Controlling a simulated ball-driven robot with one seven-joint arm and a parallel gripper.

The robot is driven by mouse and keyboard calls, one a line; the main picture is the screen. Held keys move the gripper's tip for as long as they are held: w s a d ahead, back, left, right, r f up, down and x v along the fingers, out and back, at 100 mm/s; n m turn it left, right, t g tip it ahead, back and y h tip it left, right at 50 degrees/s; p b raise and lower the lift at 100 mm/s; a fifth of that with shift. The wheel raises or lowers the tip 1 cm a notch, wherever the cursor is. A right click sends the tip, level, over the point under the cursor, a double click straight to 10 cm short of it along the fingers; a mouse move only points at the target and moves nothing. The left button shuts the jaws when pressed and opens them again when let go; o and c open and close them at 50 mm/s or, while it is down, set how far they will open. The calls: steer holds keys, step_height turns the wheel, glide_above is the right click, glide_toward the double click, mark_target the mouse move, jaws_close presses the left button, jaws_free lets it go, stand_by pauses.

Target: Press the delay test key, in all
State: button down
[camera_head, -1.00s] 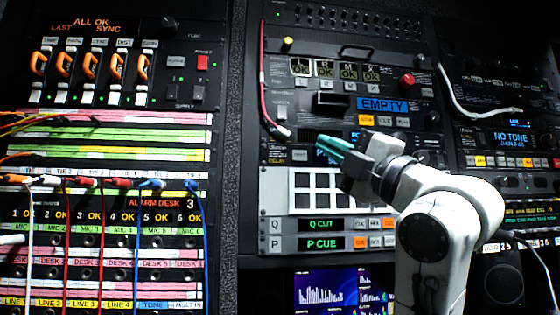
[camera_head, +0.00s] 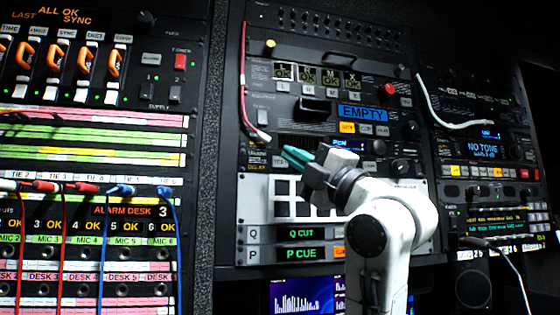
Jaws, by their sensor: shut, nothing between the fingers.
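My gripper (camera_head: 292,154) has teal fingers, which are shut with nothing between them. It points left at the middle rack, in front of the unit with a blue display (camera_head: 345,147) that seems to read PGM. A small pale key (camera_head: 279,161) sits at this unit's left end, close to the fingertips. Its lettering is too small to read, so I cannot tell whether it is the delay test key. I cannot tell whether the fingertips touch anything. My gripper and wrist hide part of this unit and of the white-framed panel (camera_head: 255,205) below.
A red cable (camera_head: 243,90) hangs down the middle rack's left side, ending near the fingertips. An EMPTY display unit (camera_head: 362,113) is above. A patch bay (camera_head: 95,150) with cables is at left. A white cable (camera_head: 440,110) hangs at right.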

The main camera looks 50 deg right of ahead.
steer(key=shift+w+d, duration=0.7)
steer(key=shift+w, duration=0.3)
steer(key=shift+w+d, duration=0.7)
steer(key=shift+w, duration=0.3)
steer(key=shift+w+d, duration=0.1)
stand_by(0.6)
steer(key=shift+w+d, duration=0.15)
steer(key=shift+w, duration=0.05)
steer(key=shift+w+d, duration=0.15)
steer(key=shift+w, duration=0.15)
stand_by(0.6)
stand_by(0.4)
steer(key=shift+s+a, duration=0.4)
steer(key=shift+s, duration=0.2)
steer(key=shift+s+a+b, duration=0.35)
steer(key=shift+s+a, duration=0.35)
steer(key=shift+s, duration=0.35)
steer(key=shift+s+a+b, duration=0.3)
steer(key=shift+s+a, duration=0.4)
steer(key=shift+s, duration=0.35)
